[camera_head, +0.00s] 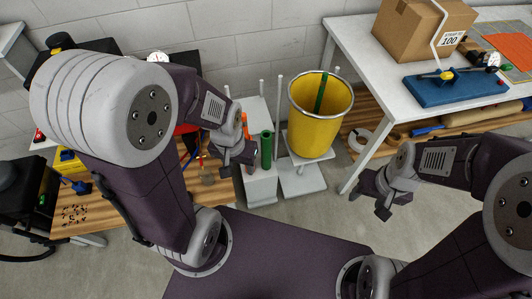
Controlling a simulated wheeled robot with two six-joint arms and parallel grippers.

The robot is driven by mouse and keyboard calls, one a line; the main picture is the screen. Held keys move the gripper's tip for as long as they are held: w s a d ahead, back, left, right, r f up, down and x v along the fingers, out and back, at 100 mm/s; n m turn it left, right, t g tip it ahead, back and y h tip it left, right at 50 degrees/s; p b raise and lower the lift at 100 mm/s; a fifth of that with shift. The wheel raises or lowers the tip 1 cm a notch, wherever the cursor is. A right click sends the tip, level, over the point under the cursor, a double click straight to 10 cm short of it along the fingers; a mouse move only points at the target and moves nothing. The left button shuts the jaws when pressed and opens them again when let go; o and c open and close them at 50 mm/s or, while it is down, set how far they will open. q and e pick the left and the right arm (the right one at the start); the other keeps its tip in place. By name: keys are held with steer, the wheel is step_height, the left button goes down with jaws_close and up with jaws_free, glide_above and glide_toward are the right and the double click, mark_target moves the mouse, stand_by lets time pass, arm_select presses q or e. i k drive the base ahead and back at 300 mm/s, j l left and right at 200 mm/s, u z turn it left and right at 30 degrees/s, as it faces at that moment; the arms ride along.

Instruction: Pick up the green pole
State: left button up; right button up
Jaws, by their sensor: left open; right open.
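A green upright pole (266,149) stands on a white stand (261,186) near the middle of the head view, left of a yellow bucket (309,131). A second, thinner green rod (320,92) leans inside the bucket. My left gripper (239,157) is open, just left of the upright pole in the picture; I cannot tell whether they touch. My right gripper (371,202) is open and empty over the floor, right of the bucket and well apart from both green things.
White uprights (281,103) rise around the stand and bucket. A white table (352,52) at right bears a cardboard box (408,32) and a blue fixture (455,92). A wooden bench (115,212) is at left. Grey floor lies open below the bucket.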

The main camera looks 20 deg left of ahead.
mark_target(324, 81)
steer(key=i+l+u, duration=0.2)
steer(key=l+u, duration=0.25)
steer(key=i+l+u, duration=0.15)
steer(key=l+u, duration=0.3)
steer(key=i+l+u, duration=0.1)
steer(key=l+u, duration=1.2)
steer(key=k+l+u, duration=0.25)
steer(key=l+u, duration=0.2)
